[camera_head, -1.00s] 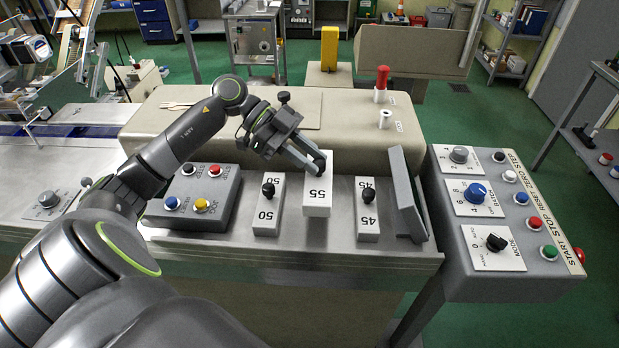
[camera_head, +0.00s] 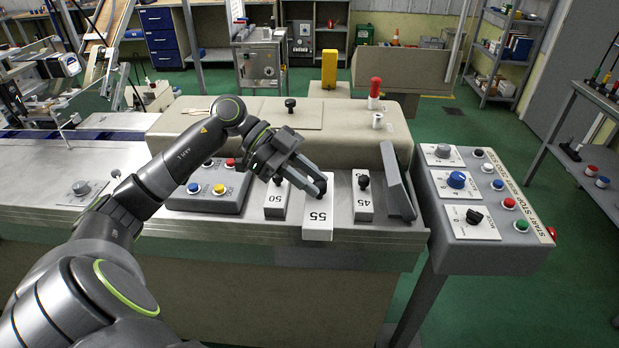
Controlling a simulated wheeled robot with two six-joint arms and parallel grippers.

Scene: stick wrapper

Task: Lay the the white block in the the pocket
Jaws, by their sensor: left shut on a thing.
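The white block marked 55 (camera_head: 318,222) is held by my left gripper (camera_head: 318,187), whose fingers are closed at the dark knob on its top. It is in front of the gap between the block marked 50 (camera_head: 276,208) and the block marked 45 (camera_head: 362,208). It appears raised above the metal deck, with its lower end over the deck's front edge. I cannot make out the pocket; the held block and gripper cover the area between the two neighbours. My right gripper is not in view.
A grey tilted plate (camera_head: 398,182) stands right of the 45 block. A grey button box (camera_head: 208,190) lies left of the 50 block. A beige housing (camera_head: 345,140) runs behind. A control panel (camera_head: 470,195) stands at the right.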

